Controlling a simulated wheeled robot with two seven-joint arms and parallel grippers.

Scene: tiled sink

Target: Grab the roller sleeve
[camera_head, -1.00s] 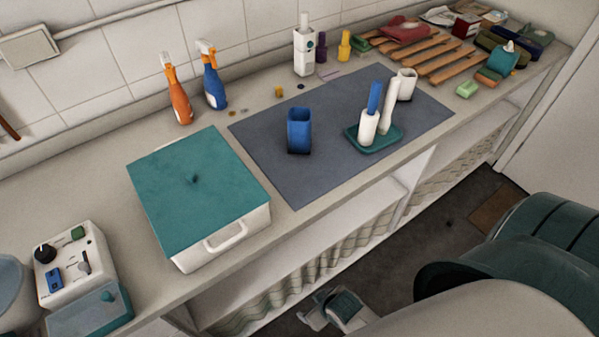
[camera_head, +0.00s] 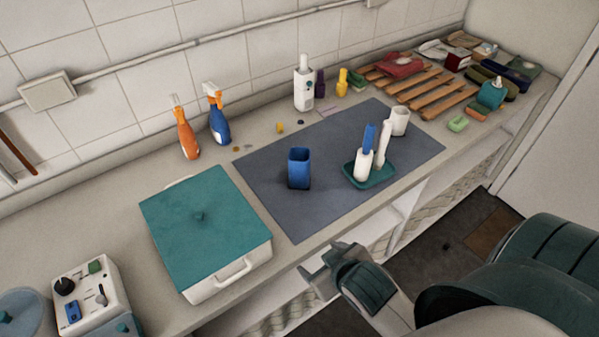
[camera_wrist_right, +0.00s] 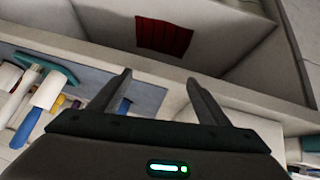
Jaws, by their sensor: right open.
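A teal tray (camera_head: 369,180) on the blue-grey mat (camera_head: 260,190) holds a white cylinder with a blue upper part (camera_head: 365,158) and a slimmer upright white cylinder (camera_head: 383,143). A white hollow cylinder (camera_head: 399,122) stands just behind the tray. I cannot tell for sure which white cylinder is the roller sleeve. My right gripper (camera_head: 320,262) is open and empty at the counter's front edge, in front of the mat and apart from the tray. In the right wrist view, the open fingers (camera_wrist_right: 160,78) have nothing between their tips; the tray (camera_wrist_right: 45,65) shows to their left. My left gripper is not in view.
A blue square cup (camera_head: 299,168) stands on the mat. A white box with a teal lid (camera_head: 205,218) is left of it. Spray bottles (camera_head: 184,132) stand by the wall, and a wooden rack (camera_head: 430,85) lies far right. The mat's front part is clear.

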